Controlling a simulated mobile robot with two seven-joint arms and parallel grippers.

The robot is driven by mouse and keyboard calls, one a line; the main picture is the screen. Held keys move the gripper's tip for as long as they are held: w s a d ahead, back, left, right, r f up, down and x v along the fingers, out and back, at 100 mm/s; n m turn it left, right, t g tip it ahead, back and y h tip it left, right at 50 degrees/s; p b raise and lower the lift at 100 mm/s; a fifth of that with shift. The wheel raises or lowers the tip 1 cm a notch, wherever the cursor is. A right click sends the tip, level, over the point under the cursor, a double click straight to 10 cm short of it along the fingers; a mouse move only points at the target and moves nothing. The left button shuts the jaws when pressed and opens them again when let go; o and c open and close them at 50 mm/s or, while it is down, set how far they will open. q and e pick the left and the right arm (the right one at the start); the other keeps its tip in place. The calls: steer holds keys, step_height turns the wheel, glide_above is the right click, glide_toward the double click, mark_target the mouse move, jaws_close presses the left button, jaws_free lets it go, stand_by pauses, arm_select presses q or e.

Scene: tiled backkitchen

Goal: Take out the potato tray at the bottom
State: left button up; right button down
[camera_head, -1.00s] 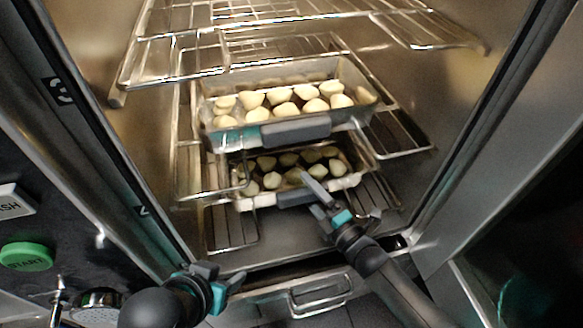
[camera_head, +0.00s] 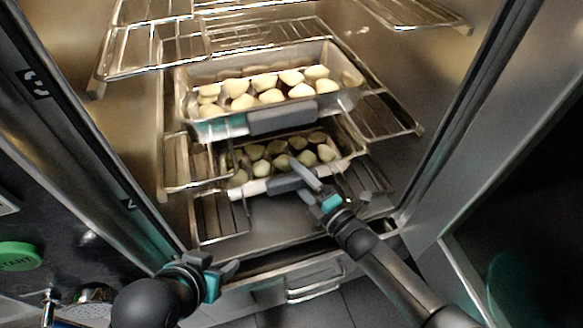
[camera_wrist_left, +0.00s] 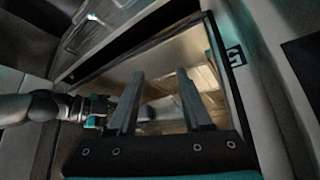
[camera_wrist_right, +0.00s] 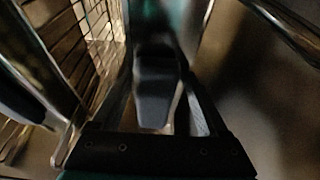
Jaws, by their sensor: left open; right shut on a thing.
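The bottom potato tray (camera_head: 345,157) sits on a low rack inside the oven, filled with several potatoes. A grey handle (camera_head: 291,182) is at its front. My right gripper (camera_head: 311,180) is shut on this handle; the dark handle (camera_wrist_right: 155,88) shows between the fingers in the right wrist view. My left gripper (camera_head: 226,268) is open and empty, low in front of the oven at the left. In the left wrist view its two fingers (camera_wrist_left: 155,100) are spread apart, facing the oven opening.
A second potato tray (camera_head: 350,76) with a grey handle (camera_head: 282,117) sits on the rack directly above. An empty wire rack (camera_head: 150,60) is higher up. The oven side walls flank the opening. A metal handle (camera_head: 315,290) is below.

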steer(key=shift+r, duration=0.35)
